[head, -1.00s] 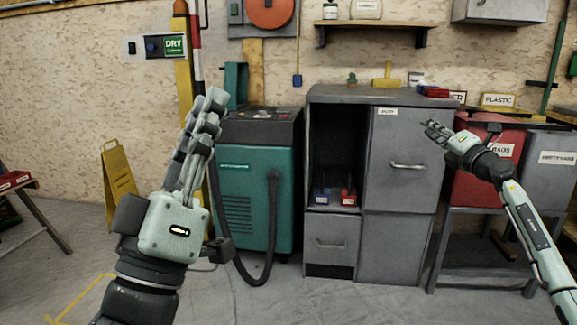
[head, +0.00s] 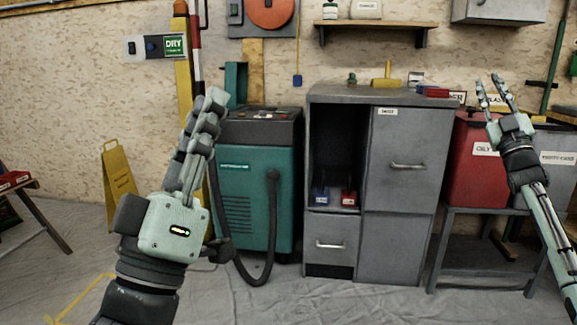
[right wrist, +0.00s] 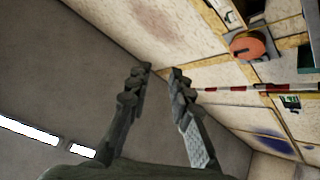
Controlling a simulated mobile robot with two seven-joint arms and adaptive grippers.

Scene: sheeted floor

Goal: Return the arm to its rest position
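My right gripper (head: 489,84) is raised in front of the red bin at the right of the head view, fingers pointing up. Its two fingers stand apart with nothing between them, as the right wrist view also shows (right wrist: 157,73). My left gripper (head: 207,100) is upright at centre left, in front of the green machine. Its fingers overlap from this side, so the gap between them is unclear. I see no object in it.
A grey cabinet (head: 402,240) with an open compartment stands at centre. A red bin (head: 470,175) and a grey bin (head: 556,185) stand on a stand at right. The green machine (head: 263,215) has a black hose. A yellow floor sign (head: 120,180) leans at left.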

